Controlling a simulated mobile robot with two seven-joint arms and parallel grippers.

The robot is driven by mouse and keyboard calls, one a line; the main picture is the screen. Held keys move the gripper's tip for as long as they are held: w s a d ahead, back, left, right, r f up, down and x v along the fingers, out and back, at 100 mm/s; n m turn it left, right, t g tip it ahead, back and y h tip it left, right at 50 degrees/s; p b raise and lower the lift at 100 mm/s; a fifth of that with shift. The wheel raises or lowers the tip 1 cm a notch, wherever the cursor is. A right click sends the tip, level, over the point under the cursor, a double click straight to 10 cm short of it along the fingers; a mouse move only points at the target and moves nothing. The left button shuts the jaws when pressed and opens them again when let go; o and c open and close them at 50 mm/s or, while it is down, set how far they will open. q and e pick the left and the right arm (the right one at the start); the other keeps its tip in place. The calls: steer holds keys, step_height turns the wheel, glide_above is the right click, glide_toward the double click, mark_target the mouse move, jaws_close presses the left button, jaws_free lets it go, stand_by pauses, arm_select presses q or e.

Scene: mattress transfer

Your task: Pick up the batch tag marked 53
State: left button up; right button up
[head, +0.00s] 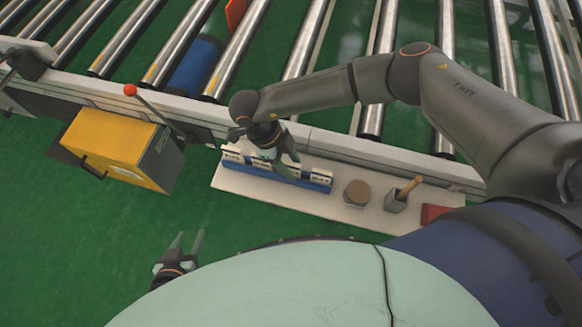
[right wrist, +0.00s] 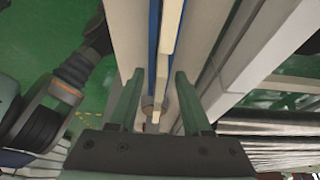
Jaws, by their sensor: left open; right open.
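Several white tags with dark print stand in a row in a blue rack (head: 282,176) on a pale shelf in the head view. The print is too small to read, so I cannot tell which tag is marked 53. My right gripper (head: 276,160) is open over the rack and hides part of the row. In the right wrist view, its open fingers (right wrist: 160,76) lie on either side of a pale tag edge (right wrist: 167,40) and the blue rack (right wrist: 153,45); I see no grip on it. My left gripper (head: 187,242) is open and empty, low at the left, away from the rack.
The pale shelf (head: 330,207) also holds a round brown item (head: 357,192), a grey holder with a wooden handle (head: 402,196) and a red item (head: 434,213). A roller conveyor runs behind. A yellow box (head: 120,148) and a red-knobbed lever (head: 130,90) are at the left.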

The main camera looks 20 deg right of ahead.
steer(key=shift+f, duration=0.1)
jaws_close()
stand_by(0.3)
